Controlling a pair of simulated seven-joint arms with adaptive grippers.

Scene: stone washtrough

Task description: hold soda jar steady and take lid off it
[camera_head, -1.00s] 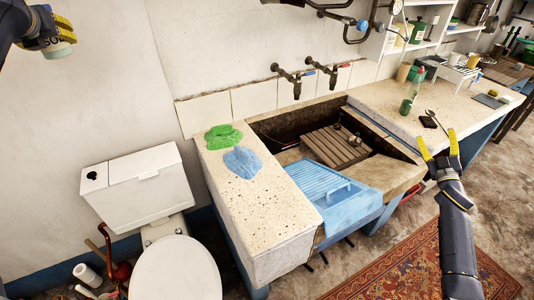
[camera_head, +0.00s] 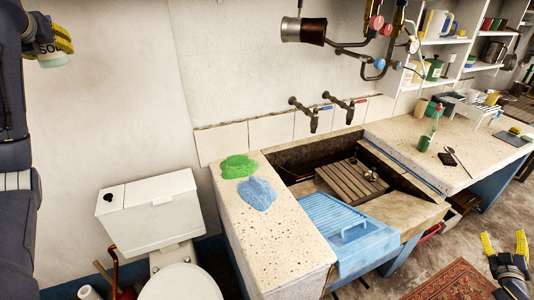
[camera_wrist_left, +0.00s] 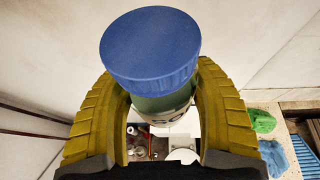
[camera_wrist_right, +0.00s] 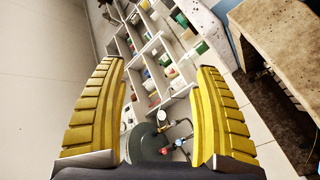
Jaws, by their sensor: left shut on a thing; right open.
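The soda jar (camera_head: 53,58) is held up at the far left of the head view, in front of the bare wall. In the left wrist view its greenish body (camera_wrist_left: 160,104) sits between my left gripper's yellow fingers, and its blue lid (camera_wrist_left: 152,48) is on top. My left gripper (camera_head: 62,40) is shut on the jar. My right gripper (camera_head: 505,240) is at the lower right of the head view, open and empty, far from the jar. It also shows open in the right wrist view (camera_wrist_right: 160,85).
A stone washtrough (camera_head: 270,225) with green and blue cloths stands in the middle, a blue washboard (camera_head: 340,228) at its front. A toilet (camera_head: 150,215) is at left. Taps and pipes hang on the wall. A counter (camera_head: 400,135) and shelves stand at right.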

